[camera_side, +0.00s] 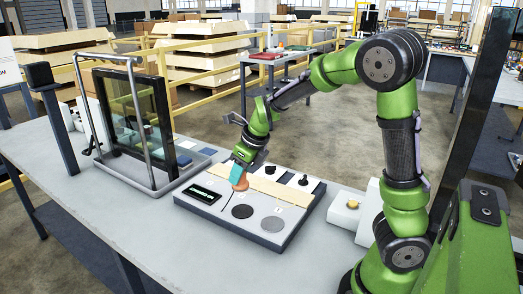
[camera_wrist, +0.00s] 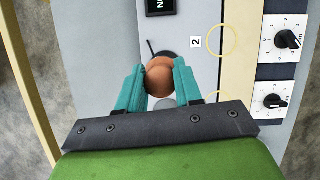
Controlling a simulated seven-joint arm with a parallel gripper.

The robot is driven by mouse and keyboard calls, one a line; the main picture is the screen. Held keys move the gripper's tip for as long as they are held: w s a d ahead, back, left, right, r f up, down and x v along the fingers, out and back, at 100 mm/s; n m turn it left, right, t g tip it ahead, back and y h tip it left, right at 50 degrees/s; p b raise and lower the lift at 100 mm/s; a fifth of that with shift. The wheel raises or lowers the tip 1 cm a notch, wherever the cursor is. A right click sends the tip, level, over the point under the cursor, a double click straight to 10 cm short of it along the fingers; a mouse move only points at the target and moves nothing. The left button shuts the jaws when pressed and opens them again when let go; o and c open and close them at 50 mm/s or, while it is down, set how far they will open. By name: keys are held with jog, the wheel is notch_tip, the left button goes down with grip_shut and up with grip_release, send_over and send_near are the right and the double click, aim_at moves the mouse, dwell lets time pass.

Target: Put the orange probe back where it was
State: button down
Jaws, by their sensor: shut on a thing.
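The orange probe (camera_wrist: 159,76) is a rounded orange-brown piece between the two teal fingers of my gripper (camera_wrist: 160,74) in the wrist view. The fingers touch it on both sides. In the side view the orange probe (camera_side: 241,185) shows just below the teal fingers of my gripper (camera_side: 238,172), at or just above the panel of the grey test box (camera_side: 262,238). I cannot tell whether its lower end touches the panel. A thin black lead (camera_wrist: 152,47) shows beside the probe. A grey disc (camera_wrist: 165,103) is partly hidden behind the gripper.
The box carries a black display (camera_side: 203,194), a dark disc (camera_side: 242,211), a grey disc (camera_side: 272,224) and black knobs (camera_side: 303,181). A yellow ring (camera_wrist: 221,40) lies beside a label "2". A framed glass panel (camera_side: 140,110) stands in a tray at left. A white box with a yellow button (camera_side: 352,203) stands at right.

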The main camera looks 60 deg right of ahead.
notch_tip(320, 180, down, 8)
jog(key=shift+f, duration=0.1)
dwell(0.4)
jog(key=shift+s+f, duration=0.1)
jog(key=c, duration=0.8)
grip_release()
jog(key=shift+o, duration=0.2)
